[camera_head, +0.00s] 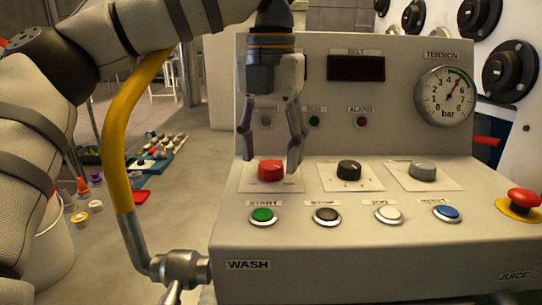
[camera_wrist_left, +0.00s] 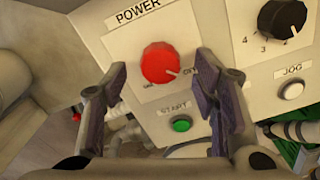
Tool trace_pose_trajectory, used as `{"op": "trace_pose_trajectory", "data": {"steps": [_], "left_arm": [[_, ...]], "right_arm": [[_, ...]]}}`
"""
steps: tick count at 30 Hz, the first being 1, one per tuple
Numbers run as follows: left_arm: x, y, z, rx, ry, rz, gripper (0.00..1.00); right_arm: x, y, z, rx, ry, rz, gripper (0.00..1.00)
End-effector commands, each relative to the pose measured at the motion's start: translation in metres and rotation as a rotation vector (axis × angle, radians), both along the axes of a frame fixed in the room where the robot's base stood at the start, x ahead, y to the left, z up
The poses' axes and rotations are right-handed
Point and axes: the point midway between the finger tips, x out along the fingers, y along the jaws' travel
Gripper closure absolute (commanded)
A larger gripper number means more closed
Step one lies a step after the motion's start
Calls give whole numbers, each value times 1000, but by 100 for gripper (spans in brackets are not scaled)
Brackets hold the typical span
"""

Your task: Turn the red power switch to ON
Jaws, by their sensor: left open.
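The red power switch (camera_head: 271,170) is a round knob on a pale plate at the left of the sloping control panel (camera_head: 340,238). In the left wrist view the red knob (camera_wrist_left: 160,63) sits under a POWER label, with small markings below it; its white pointer mark is toward the lower right, near one marking. My left gripper (camera_head: 272,155) points down over the knob, fingers apart on either side. In the left wrist view the open fingers (camera_wrist_left: 160,85) flank the knob with gaps; no contact is clear. My right gripper is not in view.
A black knob (camera_head: 349,170) and a grey knob (camera_head: 422,170) sit to the right. The green start button (camera_head: 263,215) is just in front of the red knob. A red emergency button (camera_head: 523,198) is at far right. A yellow-sleeved pipe (camera_head: 122,150) stands left.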

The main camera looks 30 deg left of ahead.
Motion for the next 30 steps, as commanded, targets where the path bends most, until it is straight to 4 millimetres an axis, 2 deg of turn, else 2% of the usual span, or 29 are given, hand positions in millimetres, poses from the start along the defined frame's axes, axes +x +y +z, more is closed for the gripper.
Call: {"op": "trace_pose_trajectory", "data": {"steps": [4, 12, 18, 19, 30], "left_arm": [[0, 0, -13, 0, -1, 0, 46], [0, 0, -16, -1, -2, 0, 46], [0, 0, -16, -1, -2, 0, 91], [0, 0, -16, -1, -2, 0, 95], [0, 0, -16, -1, -1, -51, 95]], "right_arm": [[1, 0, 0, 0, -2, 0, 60], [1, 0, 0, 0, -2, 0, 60], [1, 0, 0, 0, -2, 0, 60], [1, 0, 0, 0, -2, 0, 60], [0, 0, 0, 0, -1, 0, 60]]}}
